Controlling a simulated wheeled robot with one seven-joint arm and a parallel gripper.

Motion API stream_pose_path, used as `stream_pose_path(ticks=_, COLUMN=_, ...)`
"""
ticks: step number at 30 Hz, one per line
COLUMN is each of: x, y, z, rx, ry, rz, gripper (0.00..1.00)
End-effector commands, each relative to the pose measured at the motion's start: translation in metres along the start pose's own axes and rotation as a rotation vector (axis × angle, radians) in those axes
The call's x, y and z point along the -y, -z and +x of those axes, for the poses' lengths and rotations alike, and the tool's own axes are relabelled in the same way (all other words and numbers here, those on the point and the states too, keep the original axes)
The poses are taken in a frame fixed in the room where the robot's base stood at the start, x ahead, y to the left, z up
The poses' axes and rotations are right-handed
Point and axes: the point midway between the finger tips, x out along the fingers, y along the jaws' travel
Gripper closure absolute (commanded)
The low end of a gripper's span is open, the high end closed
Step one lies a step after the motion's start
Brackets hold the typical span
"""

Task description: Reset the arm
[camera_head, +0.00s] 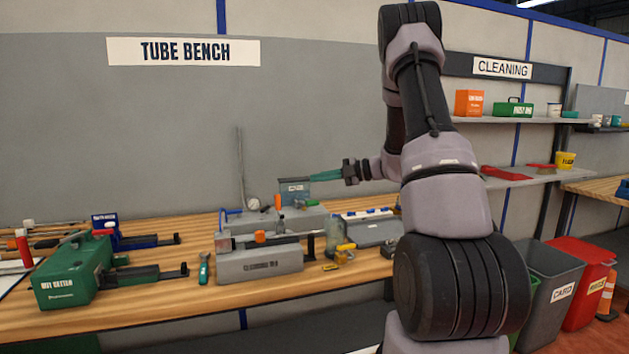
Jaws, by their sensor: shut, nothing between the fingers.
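My arm rises in the right half of the head view and bends down and left over the bench. My gripper (314,178) points left above the back of the wooden bench (350,283). Its teal fingers look closed together, with nothing seen between them. The fingertips are at the upper edge of a blue-grey box (295,192) with a label. I cannot tell whether they touch it or pass in front of it. My upper arm hides part of the bench's right end.
A dial stand (241,170) rises left of the gripper. Cleaning shelves (530,119) and grey (548,290) and red bins (578,275) are at right. Wall space above the bench is clear.

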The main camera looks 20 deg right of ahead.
Motion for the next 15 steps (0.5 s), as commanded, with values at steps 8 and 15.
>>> stream_pose_path(ticks=8, x=0.000, y=0.000, z=0.000, rx=0.000, ry=0.000, rz=0.000, gripper=1.00)
stream_pose_path(ticks=15, x=-0.015, y=0.040, z=0.002, rx=-0.050, ry=0.074, rz=-0.232, gripper=1.00)
